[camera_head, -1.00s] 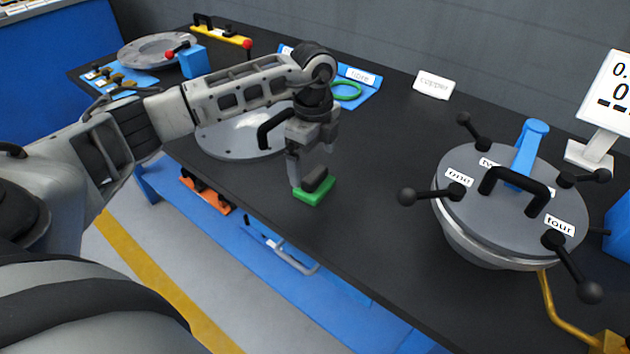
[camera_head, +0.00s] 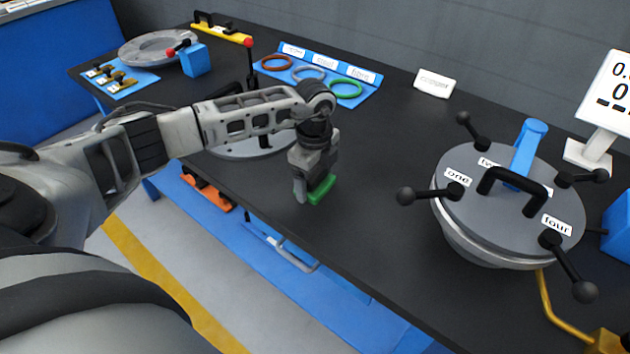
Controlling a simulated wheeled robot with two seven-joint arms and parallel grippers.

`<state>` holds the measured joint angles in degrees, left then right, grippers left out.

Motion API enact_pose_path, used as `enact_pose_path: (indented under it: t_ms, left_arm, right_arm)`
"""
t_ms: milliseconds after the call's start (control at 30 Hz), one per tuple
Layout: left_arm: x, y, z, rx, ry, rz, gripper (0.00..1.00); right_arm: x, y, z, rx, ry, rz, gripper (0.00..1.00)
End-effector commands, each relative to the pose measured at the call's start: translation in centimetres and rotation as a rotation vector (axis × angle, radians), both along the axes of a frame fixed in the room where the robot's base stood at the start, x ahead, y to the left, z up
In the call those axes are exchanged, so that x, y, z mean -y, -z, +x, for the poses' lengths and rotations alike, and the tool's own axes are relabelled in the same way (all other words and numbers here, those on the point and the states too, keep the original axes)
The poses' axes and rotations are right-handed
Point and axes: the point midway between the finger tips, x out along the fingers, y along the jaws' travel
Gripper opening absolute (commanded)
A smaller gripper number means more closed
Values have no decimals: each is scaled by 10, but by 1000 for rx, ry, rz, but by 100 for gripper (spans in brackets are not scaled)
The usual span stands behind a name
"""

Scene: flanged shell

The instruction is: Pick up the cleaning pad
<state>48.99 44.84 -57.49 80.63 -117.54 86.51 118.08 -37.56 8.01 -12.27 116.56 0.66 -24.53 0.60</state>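The cleaning pad (camera_head: 322,190) is a small green block lying on the black tabletop near its front edge. Its dark upper part is hidden now by my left gripper. My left gripper (camera_head: 309,190) points down right over the pad, with one grey finger showing at the pad's left side. The other finger is hidden, so I cannot tell whether the fingers are shut on the pad. The pad shows no clear lift from the table. My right gripper is not in view.
A round flanged lid (camera_head: 510,205) with black knobbed arms stands on the right. A blue mat (camera_head: 315,72) with coloured rings lies behind my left gripper. A grey disc (camera_head: 235,150) is partly behind my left arm. The tabletop between pad and flanged lid is clear.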

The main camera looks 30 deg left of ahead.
Motion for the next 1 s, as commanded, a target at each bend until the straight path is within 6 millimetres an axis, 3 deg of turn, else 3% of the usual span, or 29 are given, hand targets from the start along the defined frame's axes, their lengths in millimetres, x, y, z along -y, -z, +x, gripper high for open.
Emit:
enact_pose_path:
  t_ms: [367,600,900,1000]
  left_arm:
    - [0,-4,1,1,0,0,52]
    - [0,-31,1,5,0,0,52]
    - [45,-94,-28,7,6,-1,52]
    - [67,-102,-42,4,9,-1,52]
  right_arm:
    - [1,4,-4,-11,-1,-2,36]
    - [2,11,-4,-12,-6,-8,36]
    - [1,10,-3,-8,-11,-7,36]
    - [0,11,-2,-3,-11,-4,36]
